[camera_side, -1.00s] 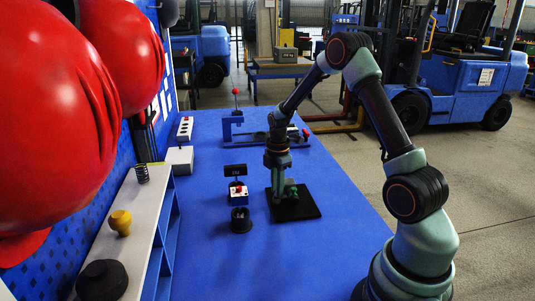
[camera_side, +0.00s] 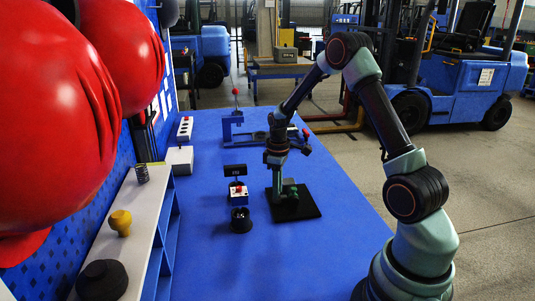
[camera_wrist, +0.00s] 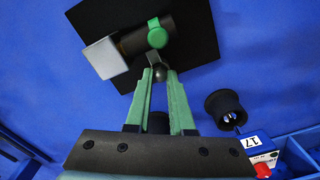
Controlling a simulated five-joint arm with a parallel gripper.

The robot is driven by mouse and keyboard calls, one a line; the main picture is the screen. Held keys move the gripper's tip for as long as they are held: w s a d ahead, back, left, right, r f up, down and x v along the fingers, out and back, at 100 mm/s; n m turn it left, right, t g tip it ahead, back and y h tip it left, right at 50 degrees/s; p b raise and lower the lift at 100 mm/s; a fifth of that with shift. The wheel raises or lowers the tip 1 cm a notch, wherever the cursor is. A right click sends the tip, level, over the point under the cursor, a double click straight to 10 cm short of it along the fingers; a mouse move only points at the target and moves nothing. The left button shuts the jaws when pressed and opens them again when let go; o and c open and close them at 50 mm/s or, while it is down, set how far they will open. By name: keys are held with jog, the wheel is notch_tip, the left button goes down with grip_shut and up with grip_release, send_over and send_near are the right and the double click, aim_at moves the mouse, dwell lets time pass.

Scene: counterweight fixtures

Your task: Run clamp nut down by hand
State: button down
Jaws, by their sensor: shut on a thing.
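A black base plate (camera_side: 308,211) stands on the blue table and carries the clamp fixture. In the wrist view the plate (camera_wrist: 196,38) bears a dark cylinder with a green round cap (camera_wrist: 158,36) and a grey block (camera_wrist: 104,57). My gripper (camera_wrist: 160,75) points at the fixture, its green fingers closed on a small dark round piece (camera_wrist: 160,74), apparently the clamp nut. In the side view my gripper (camera_side: 277,185) is upright over the plate. The fingers partly hide the piece, and its thread and seating cannot be made out.
A black cup (camera_side: 241,222) and a box with a red button (camera_side: 238,195) stand left of the plate, with a small black display (camera_side: 235,170) behind. A blue fixture (camera_side: 237,122) stands farther back. A shelf with a yellow knob (camera_side: 121,222) runs along the left.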

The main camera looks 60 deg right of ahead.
jog(key=m, duration=0.4)
jog(key=shift+m, duration=0.4)
jog(key=m, duration=0.9)
jog(key=shift+m, duration=2.2)
jog(key=c, duration=0.8)
grip_release()
jog(key=shift+r, duration=0.1)
